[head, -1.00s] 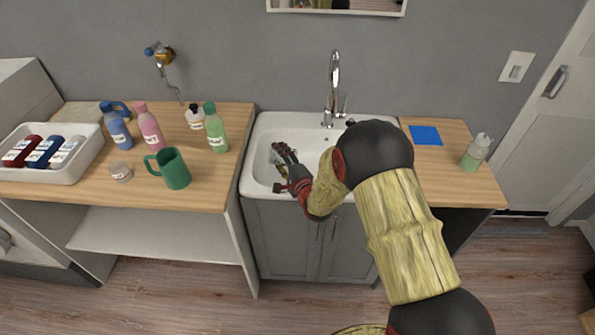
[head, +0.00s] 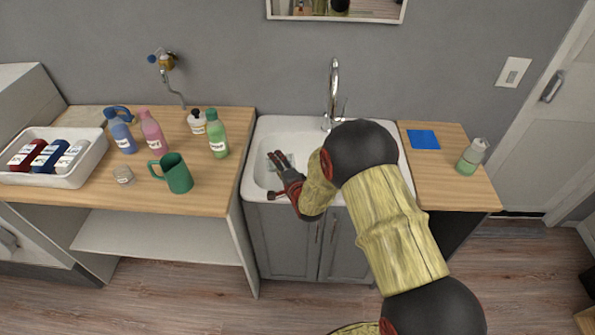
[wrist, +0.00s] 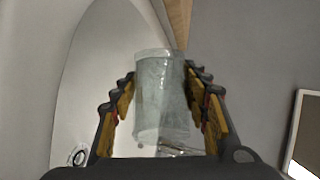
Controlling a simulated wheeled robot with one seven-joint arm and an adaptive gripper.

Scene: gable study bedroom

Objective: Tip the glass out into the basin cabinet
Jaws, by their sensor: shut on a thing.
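My gripper (head: 277,158) is over the left part of the white basin set in the grey basin cabinet (head: 285,240). In the wrist view my gripper (wrist: 162,98) has its two fingers on either side of a clear glass (wrist: 162,95) and is shut on it. The glass is see-through, and I cannot tell whether anything is in it. The wrist view is rolled, with the basin (wrist: 110,60) and its drain (wrist: 78,156) behind and left of the glass. In the head view my arm hides part of the basin.
A chrome tap (head: 333,95) stands behind the basin. A soap bottle (head: 471,156) and blue square (head: 424,140) are on the right counter.

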